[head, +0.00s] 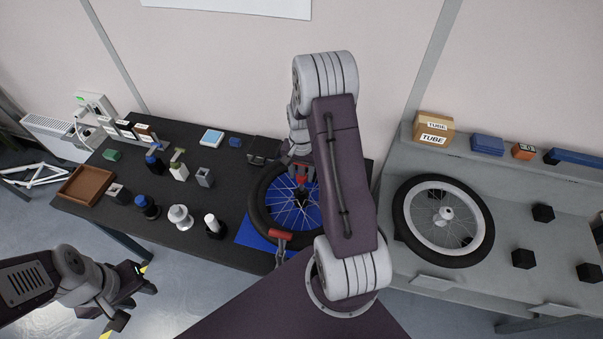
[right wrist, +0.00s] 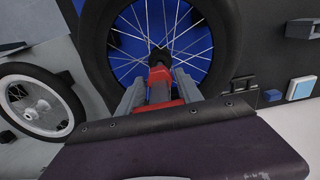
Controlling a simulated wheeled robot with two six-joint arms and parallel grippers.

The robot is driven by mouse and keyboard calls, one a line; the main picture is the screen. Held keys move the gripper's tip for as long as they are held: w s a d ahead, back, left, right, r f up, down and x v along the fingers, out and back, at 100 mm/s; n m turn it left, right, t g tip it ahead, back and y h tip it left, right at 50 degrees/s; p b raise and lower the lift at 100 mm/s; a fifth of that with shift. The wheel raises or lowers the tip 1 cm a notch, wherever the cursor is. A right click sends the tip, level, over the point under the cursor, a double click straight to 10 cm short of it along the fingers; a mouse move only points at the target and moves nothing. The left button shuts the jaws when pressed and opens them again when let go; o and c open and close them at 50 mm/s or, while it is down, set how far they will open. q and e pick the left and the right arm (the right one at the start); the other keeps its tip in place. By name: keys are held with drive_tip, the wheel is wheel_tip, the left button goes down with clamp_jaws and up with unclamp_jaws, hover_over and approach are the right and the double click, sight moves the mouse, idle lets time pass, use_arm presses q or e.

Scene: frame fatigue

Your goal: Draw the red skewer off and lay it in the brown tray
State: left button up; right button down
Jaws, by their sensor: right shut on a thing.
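The red skewer (right wrist: 159,74) shows in the right wrist view between the fingers of my right gripper (right wrist: 158,88), at the hub of the black-tyred wheel (right wrist: 223,65). My right gripper (head: 302,182) is shut on it; in the head view the arm partly covers the hub and wheel (head: 258,205). I cannot tell how far the skewer is out of the hub. The brown tray (head: 86,185) lies empty at the left end of the dark bench. My left gripper (head: 134,302) is open and empty, low at the left, in front of the bench.
The wheel lies over a blue mat (head: 258,236), with a red-handled tool (head: 280,234) at its near edge. Several bottles, a white spool (head: 180,217) and small blocks stand between tray and wheel. A second wheel (head: 443,220) lies on the grey bench at right.

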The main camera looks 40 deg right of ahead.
drive_tip(key=shift+r+p, duration=2.3)
drive_tip(key=shift+r, duration=0.65)
drive_tip(key=shift+r, duration=0.1)
wheel_tip(320, 180, up, 4)
drive_tip(key=p, duration=0.3)
drive_tip(key=shift+p, duration=0.3)
